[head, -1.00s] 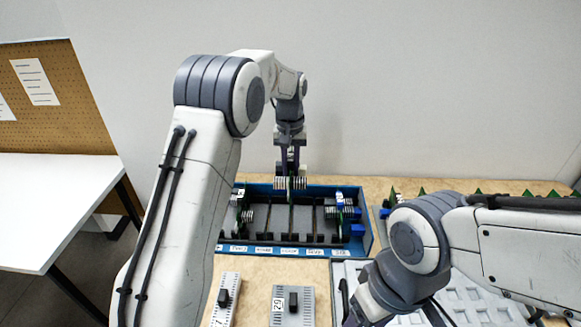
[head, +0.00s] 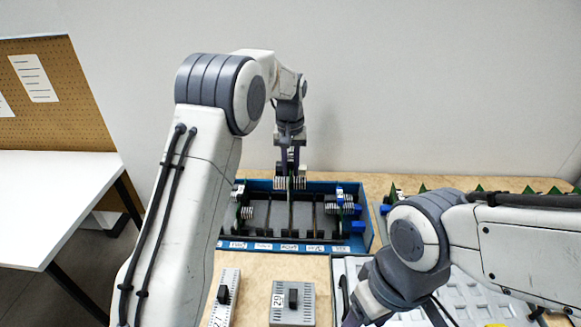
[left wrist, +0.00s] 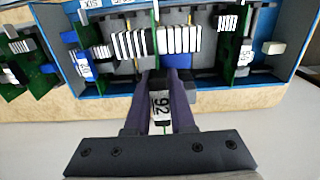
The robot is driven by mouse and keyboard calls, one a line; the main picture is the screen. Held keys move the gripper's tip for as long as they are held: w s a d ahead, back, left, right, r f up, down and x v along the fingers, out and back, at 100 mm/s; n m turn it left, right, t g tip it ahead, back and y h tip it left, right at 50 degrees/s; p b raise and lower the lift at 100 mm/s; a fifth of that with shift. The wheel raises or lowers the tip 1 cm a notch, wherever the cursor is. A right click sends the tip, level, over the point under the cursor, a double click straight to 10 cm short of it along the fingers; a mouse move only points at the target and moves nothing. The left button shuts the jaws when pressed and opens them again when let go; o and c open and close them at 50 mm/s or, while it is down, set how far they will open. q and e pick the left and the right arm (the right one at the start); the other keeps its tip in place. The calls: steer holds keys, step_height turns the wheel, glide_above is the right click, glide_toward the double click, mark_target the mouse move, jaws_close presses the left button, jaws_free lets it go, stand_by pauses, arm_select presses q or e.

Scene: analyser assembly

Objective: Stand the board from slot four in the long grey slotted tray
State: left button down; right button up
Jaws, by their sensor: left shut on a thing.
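My left gripper (head: 290,166) is over the blue box (head: 361,240), its jaws closed on the top edge of an upright board (head: 290,210). The board shows edge-on with white fins on both sides. In the left wrist view the board (left wrist: 155,18) is between the fingers, a white "92" tag at its held edge. Its lower edge is in the box; I cannot tell how deep. The long grey slotted tray cannot be told for certain; a long grey strip with small slots (head: 225,297) lies in front. My right gripper is at the bottom, largely hidden by its arm; its jaws cannot be seen.
Other finned boards stand left (head: 243,212) and right (head: 345,205) in the blue box, near the held one. A grey block with a black knob (head: 292,304) stands in front. A pale grey tray (head: 463,297) lies under my right arm. Green boards (head: 480,188) stand behind it.

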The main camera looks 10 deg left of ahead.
arm_select(q)
step_height(320, 180, down, 12)
steer(key=b, duration=0.5)
steer(key=shift+b, duration=0.35)
stand_by(6.6)
